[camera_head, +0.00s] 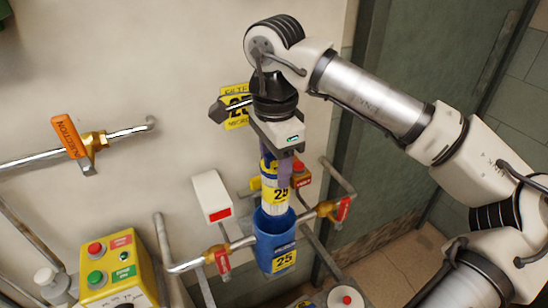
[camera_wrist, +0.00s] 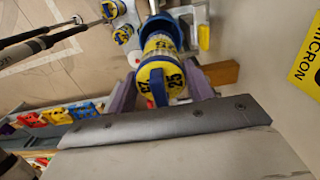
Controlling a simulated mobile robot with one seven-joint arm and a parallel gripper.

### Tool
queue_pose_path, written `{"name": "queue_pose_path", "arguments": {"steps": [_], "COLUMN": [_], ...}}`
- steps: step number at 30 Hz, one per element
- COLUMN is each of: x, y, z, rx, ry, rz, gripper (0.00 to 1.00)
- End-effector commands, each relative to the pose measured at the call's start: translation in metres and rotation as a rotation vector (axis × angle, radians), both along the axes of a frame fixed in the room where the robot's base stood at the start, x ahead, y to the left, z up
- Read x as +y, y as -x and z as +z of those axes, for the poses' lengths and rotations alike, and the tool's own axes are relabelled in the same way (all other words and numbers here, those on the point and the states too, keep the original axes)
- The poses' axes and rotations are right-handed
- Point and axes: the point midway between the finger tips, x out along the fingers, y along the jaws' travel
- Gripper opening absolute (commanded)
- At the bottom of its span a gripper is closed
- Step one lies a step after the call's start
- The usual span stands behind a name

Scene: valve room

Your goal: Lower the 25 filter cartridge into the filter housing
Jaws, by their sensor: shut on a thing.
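The 25 filter cartridge (camera_head: 276,196), white with a yellow "25" label and a blue and yellow top, hangs roughly upright in my gripper (camera_head: 277,170). My gripper is shut on its upper part. The blue filter housing (camera_head: 273,244), also labelled 25, is directly below. The cartridge's lower end is at the housing's mouth, and its tip is hidden by the rim. In the wrist view the cartridge (camera_wrist: 163,68) sits between my purple fingers (camera_wrist: 163,88), with the blue housing (camera_wrist: 160,24) beyond its far end.
Pipes with red-handled valves (camera_head: 223,263) flank the housing. A white box with a red patch (camera_head: 212,196) is on the wall to the left. A yellow button box (camera_head: 117,268) and an orange INJECTION valve handle (camera_head: 70,137) are farther left. A yellow filter sign (camera_head: 236,101) is behind my wrist.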

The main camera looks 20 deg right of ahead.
Motion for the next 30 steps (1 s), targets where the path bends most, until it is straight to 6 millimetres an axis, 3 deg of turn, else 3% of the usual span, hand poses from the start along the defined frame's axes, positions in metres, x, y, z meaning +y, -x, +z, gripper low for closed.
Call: {"name": "queue_pose_path", "arguments": {"steps": [30], "x": [0.0], "y": [0.0], "z": [-0.085], "rx": [0.0], "ry": [0.0], "rz": [0.0], "gripper": [0.12]}}
